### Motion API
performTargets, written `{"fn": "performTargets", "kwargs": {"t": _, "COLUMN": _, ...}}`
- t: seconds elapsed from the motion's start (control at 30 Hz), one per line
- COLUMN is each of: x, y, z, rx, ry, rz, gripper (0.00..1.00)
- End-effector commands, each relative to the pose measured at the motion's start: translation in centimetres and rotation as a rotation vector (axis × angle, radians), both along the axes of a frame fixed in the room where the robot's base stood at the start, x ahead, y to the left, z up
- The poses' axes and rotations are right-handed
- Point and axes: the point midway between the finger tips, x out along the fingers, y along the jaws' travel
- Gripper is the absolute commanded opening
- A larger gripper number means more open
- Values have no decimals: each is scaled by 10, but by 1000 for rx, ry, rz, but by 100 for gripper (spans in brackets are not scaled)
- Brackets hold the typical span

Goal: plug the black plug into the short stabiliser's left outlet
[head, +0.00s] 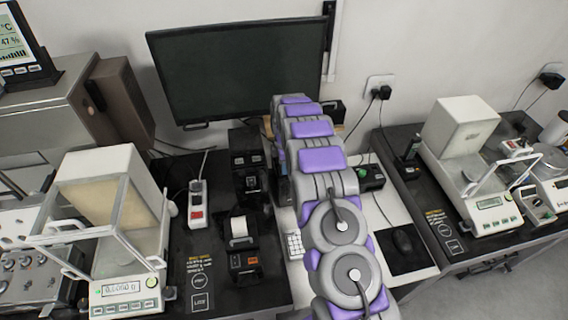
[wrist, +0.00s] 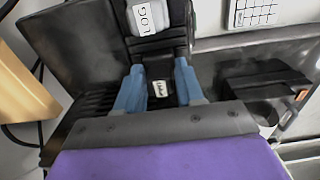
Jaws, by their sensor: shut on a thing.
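In the wrist view my gripper (wrist: 158,88) shows as two blue fingertips closed on a small black piece with a white label, which looks like the black plug (wrist: 160,90). The fingers are in front of a ribbed black housing (wrist: 155,48) with a white tag. This may be the short stabiliser, but I cannot tell for certain. Its outlets are not clearly visible, and I cannot tell whether the plug touches it. In the head view my arm reaches toward the monitor and hides my gripper and the plug.
A monitor (head: 238,72) stands at the back. Balances stand at left (head: 128,220) and right (head: 465,140). A power strip (head: 197,204) and a label printer (head: 242,230) are left of my arm.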

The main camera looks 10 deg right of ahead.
Motion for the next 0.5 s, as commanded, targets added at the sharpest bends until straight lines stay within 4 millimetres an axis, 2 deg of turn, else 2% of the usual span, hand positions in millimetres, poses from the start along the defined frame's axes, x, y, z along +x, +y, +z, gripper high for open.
{"fn": "performTargets", "kwargs": {"t": 0.03, "x": 0, "y": 0, "z": -1, "rx": 0, "ry": 0, "rz": 0, "gripper": 7}}
{"fn": "performTargets", "kwargs": {"t": 0.07, "x": 0, "y": 0, "z": -1, "rx": 0, "ry": 0, "rz": 0, "gripper": 38}}
{"fn": "performTargets", "kwargs": {"t": 0.37, "x": 0, "y": 0, "z": -1, "rx": 0, "ry": 0, "rz": 0, "gripper": 67}}
{"fn": "performTargets", "kwargs": {"t": 0.5, "x": 0, "y": 0, "z": -1, "rx": 0, "ry": 0, "rz": 0, "gripper": 67}}
